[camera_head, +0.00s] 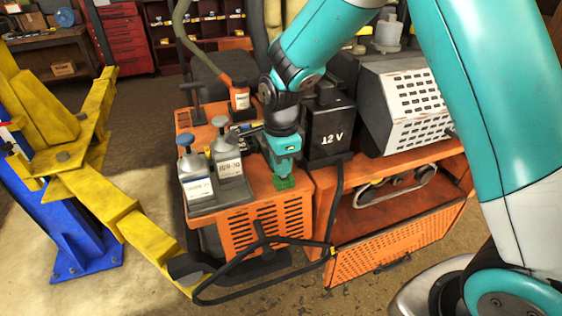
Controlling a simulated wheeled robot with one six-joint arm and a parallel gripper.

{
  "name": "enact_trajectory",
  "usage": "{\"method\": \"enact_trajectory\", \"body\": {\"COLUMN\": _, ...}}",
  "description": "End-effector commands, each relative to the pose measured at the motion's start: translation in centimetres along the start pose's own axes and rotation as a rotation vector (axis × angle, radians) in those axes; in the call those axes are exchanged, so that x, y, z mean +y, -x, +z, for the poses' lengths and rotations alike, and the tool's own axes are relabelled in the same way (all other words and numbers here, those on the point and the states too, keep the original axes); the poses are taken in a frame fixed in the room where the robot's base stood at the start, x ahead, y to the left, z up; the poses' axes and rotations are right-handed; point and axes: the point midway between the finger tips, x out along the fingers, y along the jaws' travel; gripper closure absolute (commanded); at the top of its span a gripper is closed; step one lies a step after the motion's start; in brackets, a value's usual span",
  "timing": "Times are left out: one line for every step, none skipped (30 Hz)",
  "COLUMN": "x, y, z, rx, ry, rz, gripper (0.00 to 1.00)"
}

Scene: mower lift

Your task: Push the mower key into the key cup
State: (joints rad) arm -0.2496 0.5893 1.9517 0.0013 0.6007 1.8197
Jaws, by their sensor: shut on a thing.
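My gripper (284,172) points down over the orange mower deck (240,205), left of the black 12 V battery. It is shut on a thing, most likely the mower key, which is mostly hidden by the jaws. A small dark green piece (284,184) shows at the lower end of my gripper, close to the front edge of the deck top. I cannot tell whether this piece belongs to the key, the key cup or my fingertips. The key cup is not clearly seen.
The 12 V battery (333,128) stands close on the right. A black bar frame (262,245) runs in front. A yellow lift arm (115,205) is at left.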

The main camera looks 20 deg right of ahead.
Motion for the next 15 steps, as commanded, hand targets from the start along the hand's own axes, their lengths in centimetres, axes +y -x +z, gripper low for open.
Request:
{"method": "enact_trajectory", "body": {"x": 0.01, "y": -0.19, "z": 0.0, "rx": 0.0, "ry": 0.0, "rz": 0.0, "gripper": 1.0}}
{"method": "enact_trajectory", "body": {"x": 0.01, "y": -0.25, "z": 0.0, "rx": 0.0, "ry": 0.0, "rz": 0.0, "gripper": 1.0}}
{"method": "enact_trajectory", "body": {"x": 0.01, "y": -0.33, "z": 0.0, "rx": 0.0, "ry": 0.0, "rz": 0.0, "gripper": 1.0}}
{"method": "enact_trajectory", "body": {"x": 0.01, "y": -0.39, "z": 0.0, "rx": 0.0, "ry": 0.0, "rz": 0.0, "gripper": 1.0}}
{"method": "enact_trajectory", "body": {"x": 0.01, "y": -0.45, "z": 0.0, "rx": 0.0, "ry": 0.0, "rz": 0.0, "gripper": 1.0}}
{"method": "enact_trajectory", "body": {"x": 0.01, "y": -0.53, "z": 0.0, "rx": 0.0, "ry": 0.0, "rz": 0.0, "gripper": 1.0}}
{"method": "enact_trajectory", "body": {"x": 0.01, "y": -0.59, "z": 0.0, "rx": 0.0, "ry": 0.0, "rz": 0.0, "gripper": 1.0}}
{"method": "enact_trajectory", "body": {"x": 0.01, "y": -0.65, "z": 0.0, "rx": 0.0, "ry": 0.0, "rz": 0.0, "gripper": 1.0}}
{"method": "enact_trajectory", "body": {"x": 0.01, "y": -0.73, "z": 0.0, "rx": 0.0, "ry": 0.0, "rz": 0.0, "gripper": 1.0}}
{"method": "enact_trajectory", "body": {"x": 0.01, "y": -0.79, "z": 0.0, "rx": 0.0, "ry": 0.0, "rz": 0.0, "gripper": 1.0}}
{"method": "enact_trajectory", "body": {"x": 0.01, "y": -0.85, "z": 0.0, "rx": 0.0, "ry": 0.0, "rz": 0.0, "gripper": 1.0}}
{"method": "enact_trajectory", "body": {"x": 0.01, "y": -0.93, "z": 0.0, "rx": 0.0, "ry": 0.0, "rz": 0.0, "gripper": 1.0}}
{"method": "enact_trajectory", "body": {"x": 0.01, "y": -0.99, "z": 0.0, "rx": 0.0, "ry": 0.0, "rz": 0.0, "gripper": 1.0}}
{"method": "enact_trajectory", "body": {"x": 0.01, "y": -1.05, "z": 0.0, "rx": 0.0, "ry": 0.0, "rz": 0.0, "gripper": 1.0}}
{"method": "enact_trajectory", "body": {"x": 0.01, "y": -1.13, "z": 0.0, "rx": 0.0, "ry": 0.0, "rz": 0.0, "gripper": 1.0}}
